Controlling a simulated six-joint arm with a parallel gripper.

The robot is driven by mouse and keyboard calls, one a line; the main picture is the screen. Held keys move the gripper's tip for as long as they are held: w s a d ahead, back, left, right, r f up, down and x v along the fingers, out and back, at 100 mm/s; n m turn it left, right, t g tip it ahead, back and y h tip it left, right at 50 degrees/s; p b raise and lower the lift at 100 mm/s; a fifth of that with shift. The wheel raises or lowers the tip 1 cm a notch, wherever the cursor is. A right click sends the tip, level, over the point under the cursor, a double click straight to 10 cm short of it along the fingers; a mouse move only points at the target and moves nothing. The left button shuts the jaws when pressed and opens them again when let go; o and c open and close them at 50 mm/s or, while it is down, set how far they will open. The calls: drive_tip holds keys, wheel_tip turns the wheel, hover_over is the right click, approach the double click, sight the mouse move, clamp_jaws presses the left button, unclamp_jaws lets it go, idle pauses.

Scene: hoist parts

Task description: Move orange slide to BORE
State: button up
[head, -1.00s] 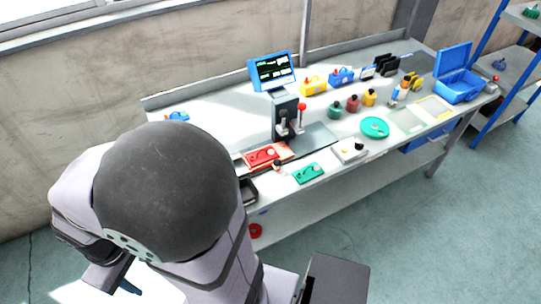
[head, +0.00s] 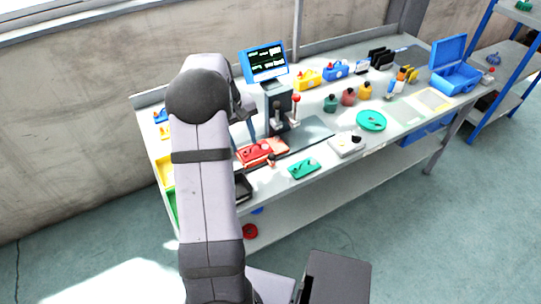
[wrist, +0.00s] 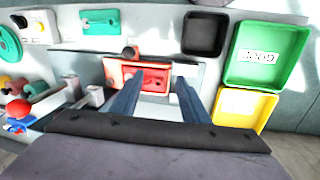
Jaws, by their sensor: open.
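An orange-red slide (head: 276,144) sits on the dark rail at the bench's front, with a red plate (head: 254,153) on it. In the wrist view the slide (wrist: 112,73) and the red plate (wrist: 153,78) lie just beyond my fingertips, with a dark round knob (wrist: 130,53) at the slide's far edge. My gripper (wrist: 159,90) is open and empty, its two blue fingers apart. In the head view my arm hides most of it. I cannot tell whether the fingers touch the slide. No BORE mark is readable.
A press station with a screen (head: 266,61) and red-knobbed lever (head: 296,98) stands behind the rail. A green tray marked GOOD (wrist: 263,55), a yellow tray (wrist: 243,108) and a black tray (wrist: 204,34) are nearby. A teal plate (head: 304,168) lies at the front.

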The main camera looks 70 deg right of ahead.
drive_tip(key=m, duration=0.1)
hover_over(271, 154)
drive_tip(key=w, duration=0.1)
drive_tip(key=f, duration=0.1)
drive_tip(key=shift+s+f+p, duration=0.2)
drive_tip(key=shift+f+p, duration=0.25)
drive_tip(key=shift+f, duration=1.45)
drive_tip(key=shift+s+f+p, duration=0.2)
drive_tip(key=shift+f+p, duration=0.25)
drive_tip(key=shift+f, duration=1.4)
drive_tip(key=shift+c, duration=0.5)
clamp_jaws()
